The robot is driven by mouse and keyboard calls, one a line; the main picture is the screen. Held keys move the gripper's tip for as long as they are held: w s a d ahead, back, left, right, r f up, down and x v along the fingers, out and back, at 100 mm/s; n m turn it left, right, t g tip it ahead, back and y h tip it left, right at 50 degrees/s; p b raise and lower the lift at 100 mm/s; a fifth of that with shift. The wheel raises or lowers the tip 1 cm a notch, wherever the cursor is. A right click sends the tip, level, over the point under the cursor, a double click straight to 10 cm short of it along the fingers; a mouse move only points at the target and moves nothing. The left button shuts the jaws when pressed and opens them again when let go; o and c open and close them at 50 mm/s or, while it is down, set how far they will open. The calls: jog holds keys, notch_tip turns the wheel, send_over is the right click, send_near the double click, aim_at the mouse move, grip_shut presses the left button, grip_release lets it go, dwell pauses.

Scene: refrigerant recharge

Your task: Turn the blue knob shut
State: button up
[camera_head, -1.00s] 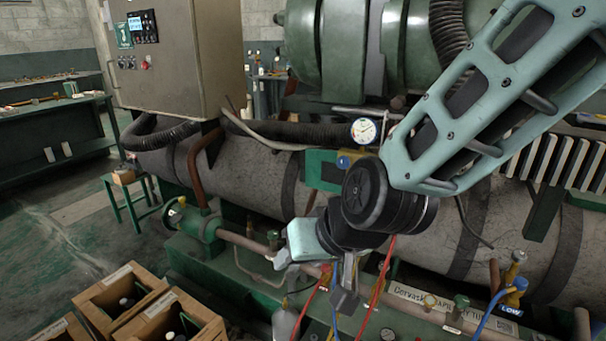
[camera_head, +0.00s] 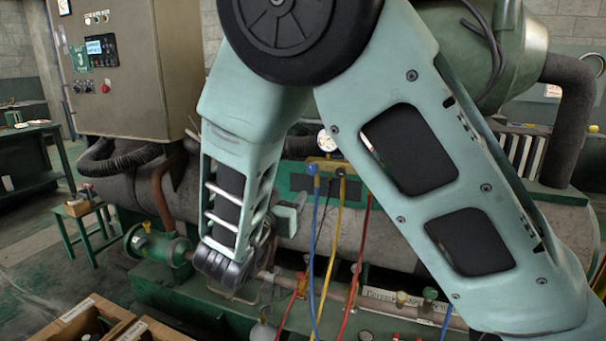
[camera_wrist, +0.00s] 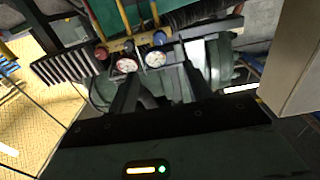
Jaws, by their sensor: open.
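The blue knob (camera_head: 312,169) is on the left end of the yellow gauge manifold (camera_head: 327,163), with a blue hose hanging below it. In the wrist view the blue knob (camera_wrist: 160,38) is beside a white-faced gauge (camera_wrist: 156,58), on the right end of the brass manifold bar (camera_wrist: 127,45). My gripper (camera_wrist: 160,88) is open and empty, its dark fingers pointing toward the gauges and apart from the knob.
A red knob (camera_wrist: 101,53) and a second gauge (camera_wrist: 126,65) are on the same manifold. Blue, yellow and red hoses (camera_head: 361,235) hang below it. A grey control cabinet (camera_head: 130,95) stands at left; wooden crates (camera_head: 75,325) are at lower left.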

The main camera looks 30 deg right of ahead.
aim_at(311, 170)
jog(key=p+x, duration=0.1)
jog(key=x, duration=1.5)
jog(key=c, duration=1)
